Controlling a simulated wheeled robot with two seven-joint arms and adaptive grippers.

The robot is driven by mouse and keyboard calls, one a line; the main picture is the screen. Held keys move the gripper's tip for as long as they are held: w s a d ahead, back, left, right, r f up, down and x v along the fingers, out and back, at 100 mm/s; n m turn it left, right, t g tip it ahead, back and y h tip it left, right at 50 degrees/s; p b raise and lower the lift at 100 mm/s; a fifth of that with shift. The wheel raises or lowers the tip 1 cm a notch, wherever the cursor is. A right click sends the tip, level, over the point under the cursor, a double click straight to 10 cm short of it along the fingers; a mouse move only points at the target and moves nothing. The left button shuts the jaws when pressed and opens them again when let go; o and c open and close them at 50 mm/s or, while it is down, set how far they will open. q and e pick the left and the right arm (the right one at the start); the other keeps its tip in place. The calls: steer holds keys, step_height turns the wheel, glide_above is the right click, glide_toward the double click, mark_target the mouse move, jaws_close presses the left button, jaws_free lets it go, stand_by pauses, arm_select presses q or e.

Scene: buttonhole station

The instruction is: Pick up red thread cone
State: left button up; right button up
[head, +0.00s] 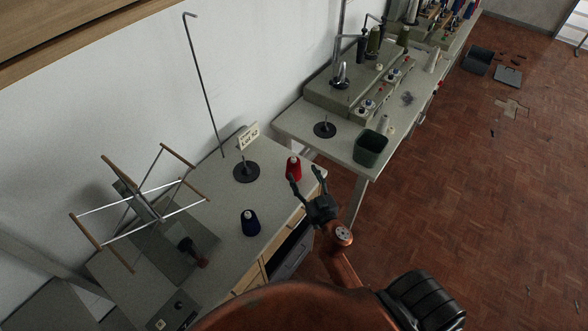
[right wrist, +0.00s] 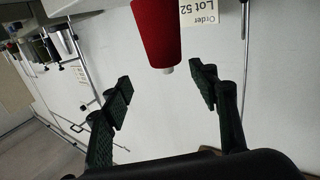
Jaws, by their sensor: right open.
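The red thread cone (head: 294,168) stands upright on the grey table near its right edge in the head view. My right gripper (head: 306,179) is open beside it, its fingers spread on the near side of the cone. In the right wrist view the cone (right wrist: 156,35) hangs upside down in the picture, with its pale tip between and beyond the two open fingertips (right wrist: 160,90). The fingers appear apart from the cone, with nothing between the pads. My left gripper is not in view.
A dark blue cone (head: 250,223) stands nearer on the same table (head: 222,213). A black-based stand (head: 246,172) with an order sign (head: 248,136) is left of the red cone. A wooden-armed frame (head: 140,200) stands at left. A dark green bin (head: 370,148) sits on the farther table.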

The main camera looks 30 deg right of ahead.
mark_target(295, 162)
steer(key=shift+y, duration=0.3)
steer(key=w, duration=0.5)
steer(key=w+p, duration=0.1)
steer(key=w, duration=0.2)
steer(key=shift+d+r, duration=0.15)
steer(key=shift+r, duration=0.15)
steer(key=shift+c, duration=0.4)
jaws_close()
